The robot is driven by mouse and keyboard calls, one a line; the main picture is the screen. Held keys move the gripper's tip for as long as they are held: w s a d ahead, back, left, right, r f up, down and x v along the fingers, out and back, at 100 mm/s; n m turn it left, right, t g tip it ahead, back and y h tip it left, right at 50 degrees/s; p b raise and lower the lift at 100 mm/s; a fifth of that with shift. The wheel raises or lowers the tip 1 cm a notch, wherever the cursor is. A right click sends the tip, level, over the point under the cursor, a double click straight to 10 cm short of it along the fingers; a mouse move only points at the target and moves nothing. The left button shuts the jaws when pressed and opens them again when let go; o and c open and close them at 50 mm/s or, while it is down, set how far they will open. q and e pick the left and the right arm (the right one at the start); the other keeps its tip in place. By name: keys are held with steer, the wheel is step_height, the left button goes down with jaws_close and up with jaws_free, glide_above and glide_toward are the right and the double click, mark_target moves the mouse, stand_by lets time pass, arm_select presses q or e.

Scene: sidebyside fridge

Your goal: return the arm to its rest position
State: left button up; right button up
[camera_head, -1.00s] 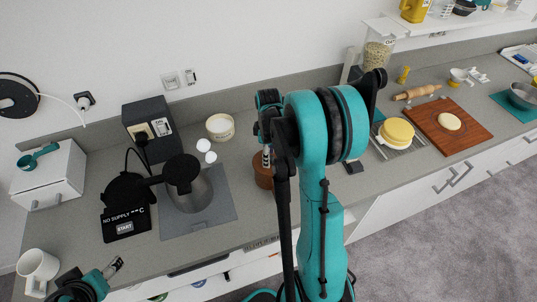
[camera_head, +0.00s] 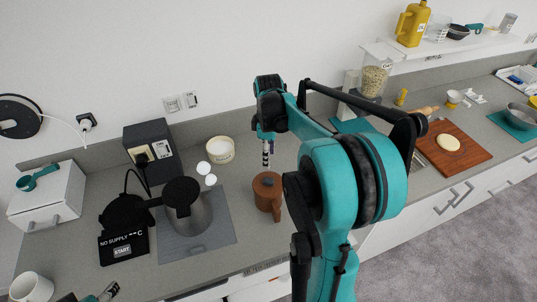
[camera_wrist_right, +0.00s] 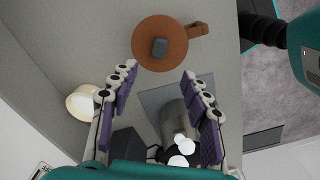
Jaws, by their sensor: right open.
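My right arm crosses the middle of the head view. Its gripper (camera_head: 266,150) hangs pointing down over the counter, left of the arm's teal elbow. In the right wrist view the right gripper (camera_wrist_right: 160,76) has its two purple-padded fingers wide apart, with nothing between them. A brown lidded pot (camera_head: 267,193) stands on the counter below and just right of this gripper; it also shows beyond the fingertips in the wrist view (camera_wrist_right: 174,50). My left gripper (camera_head: 103,293) is only partly in view at the bottom left edge; its opening is unclear.
A metal jug (camera_head: 190,208) with a black lid stands on a grey mat (camera_head: 222,228). A cutting board (camera_head: 470,155) lies right. A wall shelf hangs upper right.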

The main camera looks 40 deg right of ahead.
stand_by(0.5)
steer(key=s+a+f+m+t+b, duration=0.3)
steer(key=s+a+f+m+b, duration=0.1)
steer(key=a, duration=0.6)
steer(key=s+a+f+m+t+b, duration=0.4)
steer(key=s+a+f+b, duration=0.3)
steer(key=a+f+b, duration=0.2)
steer(key=shift+s+a+b, duration=0.15)
steer(key=shift+a+b, duration=0.7)
steer(key=shift+a, duration=0.35)
steer(key=shift+f, duration=0.15)
